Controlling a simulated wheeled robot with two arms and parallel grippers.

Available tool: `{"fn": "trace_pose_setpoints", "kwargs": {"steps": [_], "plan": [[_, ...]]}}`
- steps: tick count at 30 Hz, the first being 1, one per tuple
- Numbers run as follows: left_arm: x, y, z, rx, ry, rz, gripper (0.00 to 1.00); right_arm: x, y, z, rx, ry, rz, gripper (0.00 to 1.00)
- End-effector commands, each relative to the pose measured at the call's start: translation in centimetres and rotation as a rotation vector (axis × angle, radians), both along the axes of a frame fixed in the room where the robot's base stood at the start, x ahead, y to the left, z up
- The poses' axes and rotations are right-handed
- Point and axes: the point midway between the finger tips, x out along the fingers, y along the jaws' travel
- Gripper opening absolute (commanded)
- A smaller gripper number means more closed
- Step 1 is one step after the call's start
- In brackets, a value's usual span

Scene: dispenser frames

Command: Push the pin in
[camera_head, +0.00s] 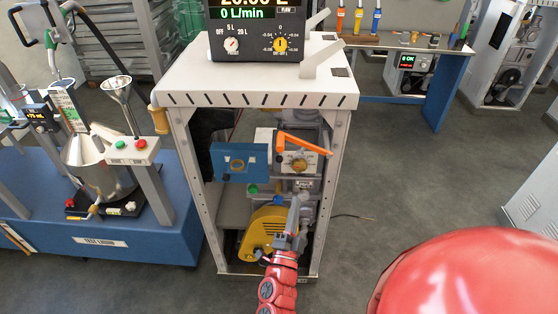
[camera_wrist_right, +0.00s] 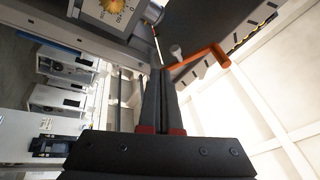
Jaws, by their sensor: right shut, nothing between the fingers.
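An orange lever (camera_head: 303,145) sticks out to the right above a white dial panel (camera_head: 318,162) inside the frame. In the right wrist view the orange lever (camera_wrist_right: 203,59) crosses just beyond my fingertips. A small grey knob-headed peg (camera_wrist_right: 176,52) shows beside it and looks like the pin; how deep it sits I cannot tell. My right gripper (camera_head: 301,198) points up in front of the lower part of the frame, below the lever. In the wrist view this gripper (camera_wrist_right: 169,72) is shut and empty, its tips close to the peg; contact is unclear. My left gripper is not in view.
A white-topped frame (camera_head: 250,99) encloses the mechanism, with posts on both sides. A blue plate (camera_head: 232,151) is left of the dial and a yellow housing (camera_head: 259,232) is below. A blue bench (camera_head: 130,235) stands at left.

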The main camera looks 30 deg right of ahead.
Motion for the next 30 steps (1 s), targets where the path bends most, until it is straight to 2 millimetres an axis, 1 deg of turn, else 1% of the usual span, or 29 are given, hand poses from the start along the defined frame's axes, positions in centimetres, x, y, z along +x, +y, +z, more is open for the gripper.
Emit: {"fn": "trace_pose_setpoints", "kwargs": {"steps": [1, 4, 6, 10, 15, 25, 28, 30], "plan": [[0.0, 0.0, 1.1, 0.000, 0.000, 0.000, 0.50, 0.8, -0.2, -0.1, 0.107, 0.008, 0.031, 0.00], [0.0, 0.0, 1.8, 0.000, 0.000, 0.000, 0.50, 2.6, 0.3, -1.2, 0.302, 0.009, 0.114, 0.00], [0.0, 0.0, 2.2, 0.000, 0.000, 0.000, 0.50, 3.6, 1.0, -1.6, 0.405, 0.003, 0.167, 0.00], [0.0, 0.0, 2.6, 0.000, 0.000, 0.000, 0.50, 4.8, 2.0, -1.7, 0.527, -0.015, 0.234, 0.00], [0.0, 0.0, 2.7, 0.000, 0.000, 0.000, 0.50, 5.3, 2.6, -1.7, 0.576, -0.026, 0.267, 0.00], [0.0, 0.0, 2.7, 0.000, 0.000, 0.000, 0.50, 5.4, 2.5, -1.7, 0.574, -0.025, 0.266, 0.00], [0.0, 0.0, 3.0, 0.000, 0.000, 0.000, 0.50, 6.1, 2.0, -1.6, 0.573, -0.027, 0.265, 0.00], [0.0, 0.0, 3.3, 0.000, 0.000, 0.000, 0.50, 6.9, 1.4, -1.4, 0.571, -0.029, 0.264, 0.00]]}}
